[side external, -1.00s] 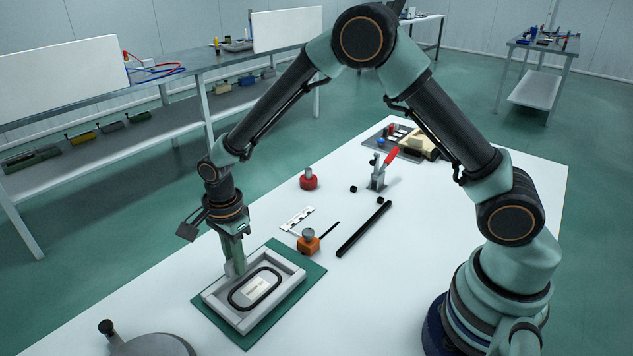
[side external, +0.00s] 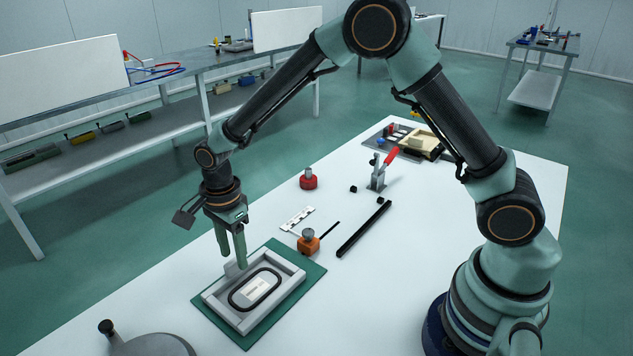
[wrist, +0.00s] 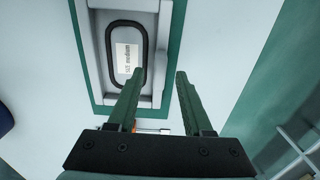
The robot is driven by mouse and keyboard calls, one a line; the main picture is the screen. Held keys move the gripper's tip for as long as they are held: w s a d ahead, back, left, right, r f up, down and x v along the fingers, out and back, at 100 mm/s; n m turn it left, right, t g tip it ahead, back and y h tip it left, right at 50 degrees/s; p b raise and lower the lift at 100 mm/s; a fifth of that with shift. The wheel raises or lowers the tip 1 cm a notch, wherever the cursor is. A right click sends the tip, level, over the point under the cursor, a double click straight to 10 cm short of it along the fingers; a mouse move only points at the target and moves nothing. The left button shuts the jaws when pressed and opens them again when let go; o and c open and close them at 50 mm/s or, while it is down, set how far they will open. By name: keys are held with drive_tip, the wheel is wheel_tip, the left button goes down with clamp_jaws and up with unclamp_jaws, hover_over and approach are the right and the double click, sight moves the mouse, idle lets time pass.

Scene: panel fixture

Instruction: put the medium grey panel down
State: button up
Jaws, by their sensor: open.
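The medium grey panel (side external: 255,289) lies flat inside a raised light grey frame (side external: 284,299) on a green mat (side external: 308,287). It bears a black oval ring and a white label; in the wrist view the panel (wrist: 126,57) shows a label that seems to read "medium". My gripper (side external: 233,262) is open just above that end, fingers pointing down. In the wrist view my gripper (wrist: 160,73) has its fingers apart with nothing held between them; the left finger overlaps the frame's edge.
A red knob (side external: 308,180) and a red-handled clamp (side external: 379,172) stand farther back. A grey round object (side external: 150,345) is at front left.

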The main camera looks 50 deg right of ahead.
wheel_tip(320, 180, up, 9)
drive_tip(key=s+d+r+n+t, duration=0.3)
drive_tip(key=s+d+r+n, duration=0.3)
drive_tip(key=d+r+n, duration=0.25)
drive_tip(key=s+d+r+n+t, duration=0.2)
drive_tip(key=s+d+n, duration=0.4)
drive_tip(key=s+n, duration=0.2)
drive_tip(key=shift+s+r+n+t, duration=0.25)
drive_tip(key=shift+s+n+t, duration=0.05)
drive_tip(key=shift+n, duration=0.45)
idle(0.4)
